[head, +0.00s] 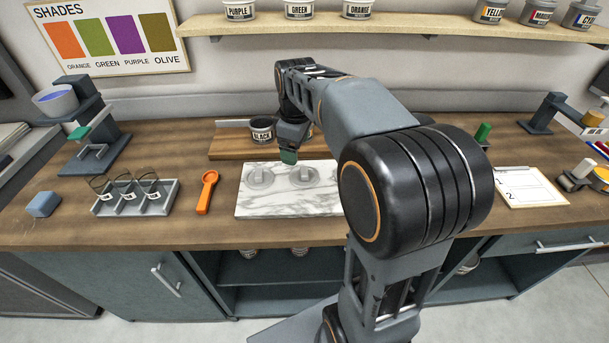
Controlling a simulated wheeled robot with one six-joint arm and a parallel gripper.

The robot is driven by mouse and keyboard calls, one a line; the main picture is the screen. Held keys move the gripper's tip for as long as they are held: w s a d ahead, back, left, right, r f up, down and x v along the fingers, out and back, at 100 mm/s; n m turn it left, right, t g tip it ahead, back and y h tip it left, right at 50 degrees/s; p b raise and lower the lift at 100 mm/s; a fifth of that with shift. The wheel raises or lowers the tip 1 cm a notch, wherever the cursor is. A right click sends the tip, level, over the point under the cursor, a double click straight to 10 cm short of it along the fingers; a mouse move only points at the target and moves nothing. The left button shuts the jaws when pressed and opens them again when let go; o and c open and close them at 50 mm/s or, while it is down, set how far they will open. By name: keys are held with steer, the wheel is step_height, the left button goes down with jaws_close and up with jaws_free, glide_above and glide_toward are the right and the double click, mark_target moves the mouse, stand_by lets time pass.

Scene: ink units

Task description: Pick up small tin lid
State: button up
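My gripper (289,156) points down above the slab's back edge, behind and between the two lids and apart from both. Its fingers are too small to tell whether they are open or shut. A tin labelled BLACK (262,135) stands just left of my gripper; my arm partly hides another tin behind it.
A wooden board (228,146) lies behind the slab. An orange scoop-like tool (206,190) and a grey rack (150,207) with several small pieces are to the left. A clipboard (530,196) lies right. Labelled tins (299,10) stand on the shelf above. My arm hides the counter's middle right.

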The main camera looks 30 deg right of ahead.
steer(key=w+d+f+n+g, duration=0.1)
steer(key=w+d+f+n, duration=0.1)
steer(key=w+d+n, duration=0.3)
glide_above(304, 174)
steer(key=w, duration=0.2)
steer(key=shift+m, duration=0.4)
step_height(304, 174, down, 7)
steer(key=shift+s+a+r, duration=0.1)
steer(key=shift+s+r, duration=0.05)
steer(key=shift+r, duration=0.05)
steer(key=shift+f, duration=3.4)
steer(key=c, duration=1)
steer(key=shift+r, duration=0.1)
